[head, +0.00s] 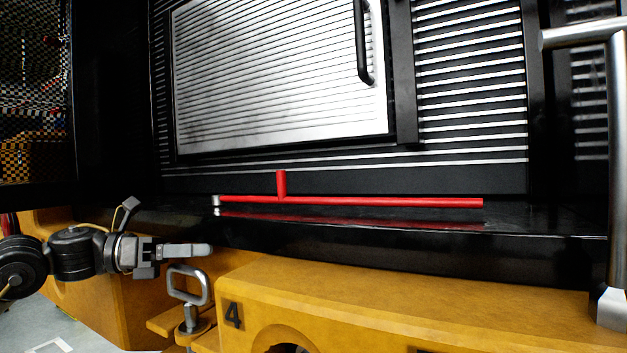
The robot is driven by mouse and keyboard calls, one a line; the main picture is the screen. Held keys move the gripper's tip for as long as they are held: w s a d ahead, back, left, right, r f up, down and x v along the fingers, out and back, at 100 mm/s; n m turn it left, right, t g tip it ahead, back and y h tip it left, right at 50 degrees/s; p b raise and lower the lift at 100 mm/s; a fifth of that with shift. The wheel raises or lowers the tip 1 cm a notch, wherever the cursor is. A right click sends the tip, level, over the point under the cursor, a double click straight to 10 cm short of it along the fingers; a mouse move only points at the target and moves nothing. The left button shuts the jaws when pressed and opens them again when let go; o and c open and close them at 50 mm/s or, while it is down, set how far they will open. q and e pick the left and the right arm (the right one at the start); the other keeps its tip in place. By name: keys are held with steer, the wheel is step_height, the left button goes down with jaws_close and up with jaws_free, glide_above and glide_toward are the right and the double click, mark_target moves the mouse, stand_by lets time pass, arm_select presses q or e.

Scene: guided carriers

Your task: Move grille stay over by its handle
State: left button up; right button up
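The grille stay (380,201) is a long thin red rod lying level along the black ledge below the grille. Its left end sits at a small silver pivot (216,204). Its handle (281,184) is a short red upright peg, left of the rod's middle. My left gripper (208,250) is below and left of the pivot, in front of the ledge, pointing right and apart from the stay. Its fingers overlap from this side, so its opening cannot be told. My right gripper is not in view.
A silver grille panel (270,85) with a black bar handle (361,45) is above the stay. A steel loop (188,285) stands just below my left gripper. A yellow beam (420,300) marked 4 runs along the front. A metal rail (617,170) rises at the right.

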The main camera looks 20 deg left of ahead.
arm_select(q)
steer(key=a+r, duration=0.1)
steer(key=s+a+r, duration=0.1)
steer(key=r, duration=0.1)
steer(key=shift+a+r, duration=0.15)
steer(key=shift+a, duration=0.25)
steer(key=shift+w+a+f, duration=0.25)
steer(key=shift+w+f, duration=0.05)
steer(key=shift+f, duration=0.3)
steer(key=shift+s+a+f+t, duration=0.1)
steer(key=shift+s+f+t, duration=0.1)
steer(key=shift+s+t, duration=0.3)
steer(key=shift+s, duration=0.25)
steer(key=shift+s+a+r, duration=0.1)
steer(key=shift+s+a, duration=0.05)
steer(key=shift+s, duration=0.1)
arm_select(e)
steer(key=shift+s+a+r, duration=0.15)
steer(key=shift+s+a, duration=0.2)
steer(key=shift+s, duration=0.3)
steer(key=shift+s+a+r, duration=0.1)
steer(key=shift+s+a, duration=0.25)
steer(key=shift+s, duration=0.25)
